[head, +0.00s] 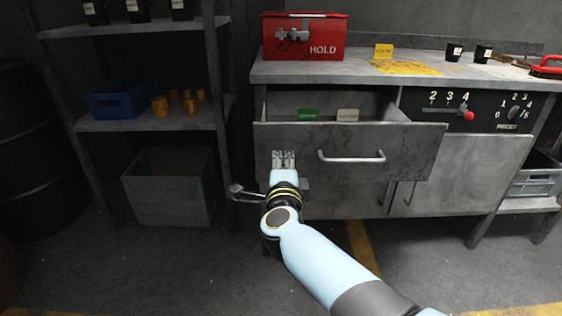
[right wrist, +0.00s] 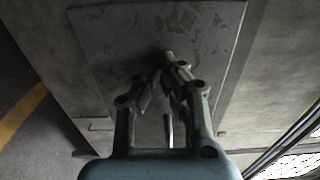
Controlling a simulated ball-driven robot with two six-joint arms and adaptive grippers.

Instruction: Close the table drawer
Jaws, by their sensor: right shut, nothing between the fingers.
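The table drawer (head: 350,160) is pulled out of the grey metal table, and its open inside shows above the front panel. A bar handle (head: 351,158) is fixed across that panel. Inside are a green label (head: 308,115) and a pale label (head: 347,115). My right gripper (head: 284,158) is shut and empty, in front of the panel's left part, left of the handle. In the right wrist view its fingertips (right wrist: 164,66) are close to the flat scuffed panel (right wrist: 195,25); whether they touch cannot be told. My left gripper is not in view.
A red box marked HOLD (head: 330,40) stands on the tabletop (head: 290,72). A shelf rack (head: 150,125) with a blue bin (head: 124,100) is at left. A metal lever (head: 240,192) sticks out low beside my right wrist. The floor in front is clear.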

